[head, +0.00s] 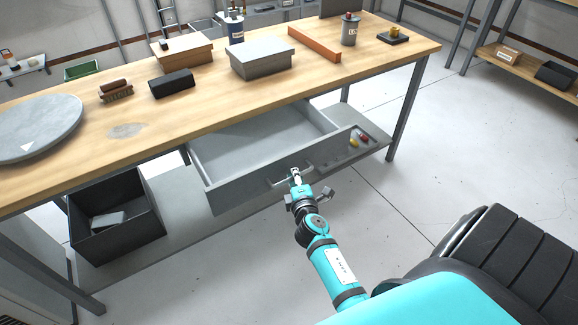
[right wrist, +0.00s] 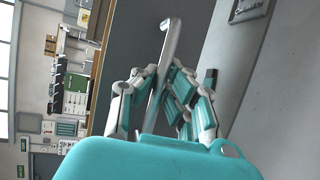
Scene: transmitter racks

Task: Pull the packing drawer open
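The packing drawer (head: 238,190) is a grey drawer under the wooden workbench. It stands pulled well out, and its inside looks empty. Its bar handle (head: 280,183) is on the middle of the front panel. My right gripper (head: 296,176) is at the handle. In the right wrist view, the handle (right wrist: 171,40) runs between the fingers of the right gripper (right wrist: 160,85), which are closed in on it from both sides. The dark drawer front (right wrist: 128,50) lies just beyond. My left gripper is not in view.
The workbench (head: 130,130) carries boxes, a brush, a round grey disc and cans. A dark bin (head: 117,225) stands below it at the left. A lower shelf (head: 372,150) holds small coloured items. The floor (head: 440,170) right of the drawer is clear.

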